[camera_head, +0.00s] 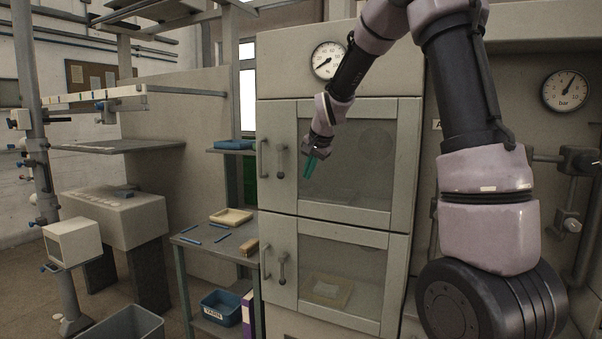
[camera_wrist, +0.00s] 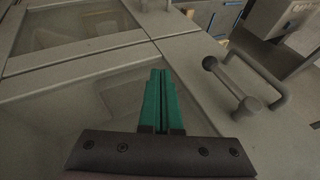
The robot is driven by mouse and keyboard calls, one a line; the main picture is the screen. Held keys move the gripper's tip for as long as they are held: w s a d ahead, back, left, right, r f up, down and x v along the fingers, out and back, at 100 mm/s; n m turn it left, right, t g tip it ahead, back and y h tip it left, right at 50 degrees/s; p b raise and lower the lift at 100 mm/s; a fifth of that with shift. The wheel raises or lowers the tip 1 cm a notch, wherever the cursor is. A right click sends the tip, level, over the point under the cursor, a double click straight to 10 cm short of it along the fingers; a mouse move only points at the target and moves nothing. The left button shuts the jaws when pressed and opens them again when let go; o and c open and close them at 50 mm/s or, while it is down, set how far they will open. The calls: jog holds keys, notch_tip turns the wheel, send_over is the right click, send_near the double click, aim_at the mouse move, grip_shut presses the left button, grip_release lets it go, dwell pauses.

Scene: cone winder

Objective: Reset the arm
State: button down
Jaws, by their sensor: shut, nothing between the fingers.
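My gripper (camera_head: 311,165) hangs in front of the upper glass door (camera_head: 348,165) of the grey cabinet in the head view. Its green fingers point down and are close together with nothing between them. In the wrist view the green fingers (camera_wrist: 160,100) lie side by side over the door's glass and frame. A door handle (camera_wrist: 240,90) is to the right of the fingers, apart from them. My arm reaches up and over from the right of the head view.
The lower glass door (camera_head: 340,275) is shut, with a tray (camera_head: 328,290) behind it. A side table (camera_head: 215,236) left of the cabinet holds a cream tray (camera_head: 231,217) and blue rods. A blue bin (camera_head: 221,307) sits below. Two gauges are on the upper panels.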

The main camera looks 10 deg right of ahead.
jog(key=s+d+r+n, duration=0.1)
jog(key=s+d+r, duration=0.1)
jog(key=s, duration=0.9)
jog(key=s+d+r+n, duration=0.2)
jog(key=s+r, duration=0.2)
jog(key=s, duration=0.7)
jog(key=s+d+r+n, duration=0.1)
jog(key=s+d+r, duration=0.1)
jog(key=s, duration=1)
jog(key=shift+r, duration=0.5)
jog(key=shift+d, duration=0.2)
